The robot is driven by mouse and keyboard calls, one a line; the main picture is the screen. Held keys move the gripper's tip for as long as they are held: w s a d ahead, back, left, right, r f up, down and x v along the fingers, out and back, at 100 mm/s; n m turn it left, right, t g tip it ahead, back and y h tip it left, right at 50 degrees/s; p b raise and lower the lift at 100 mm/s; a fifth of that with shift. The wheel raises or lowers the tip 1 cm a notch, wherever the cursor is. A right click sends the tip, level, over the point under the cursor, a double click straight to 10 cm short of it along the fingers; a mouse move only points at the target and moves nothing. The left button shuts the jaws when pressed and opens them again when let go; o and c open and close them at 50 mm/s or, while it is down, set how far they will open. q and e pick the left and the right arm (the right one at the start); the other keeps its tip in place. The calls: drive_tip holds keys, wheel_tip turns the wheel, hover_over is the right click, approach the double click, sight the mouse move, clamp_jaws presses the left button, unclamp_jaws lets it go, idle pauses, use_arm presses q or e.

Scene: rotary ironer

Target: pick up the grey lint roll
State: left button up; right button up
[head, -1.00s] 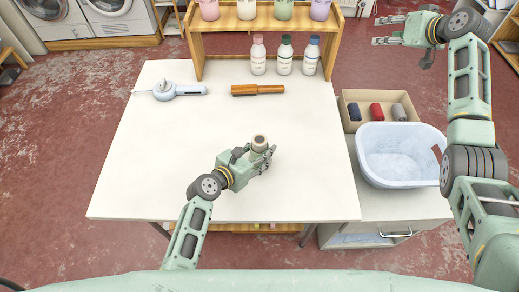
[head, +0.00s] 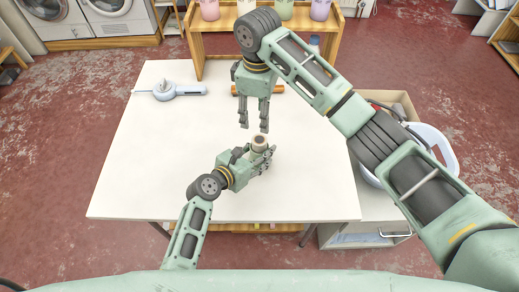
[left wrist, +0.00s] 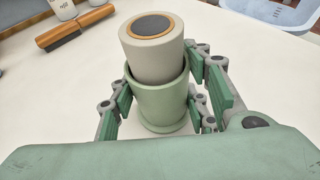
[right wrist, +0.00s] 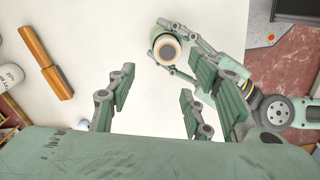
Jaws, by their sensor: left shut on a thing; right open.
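A pale grey roll (left wrist: 155,55) with a dark end and an orange ring stands upright in a green cup (left wrist: 162,107); its top sticks out above the rim. In the head view the roll (head: 259,142) is over the middle of the table. My left gripper (head: 267,162) is shut on the cup, with fingers on both sides of it. My right gripper (head: 254,129) is open and empty, pointing down just behind and above the roll. In the right wrist view the roll (right wrist: 167,48) shows from above, beyond the open fingers and apart from them.
A wooden-handled brush (right wrist: 46,62) and a light blue tool (head: 168,91) lie at the back of the white table (head: 140,180). A wooden shelf (head: 195,60) stands behind. My right arm partly hides the bottles, a cardboard box (head: 405,103) and a basket (head: 440,148).

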sight(261, 137)
wheel_tip(261, 137, down, 3)
drive_tip(key=shift+f, duration=0.1)
drive_tip(key=f, duration=0.4)
drive_tip(key=shift+s+d, duration=0.3)
drive_tip(key=shift+s, duration=0.05)
drive_tip(key=shift+f, duration=0.65)
drive_tip(key=shift+c, duration=0.6)
drive_tip(key=shift+w, duration=0.1)
clamp_jaws()
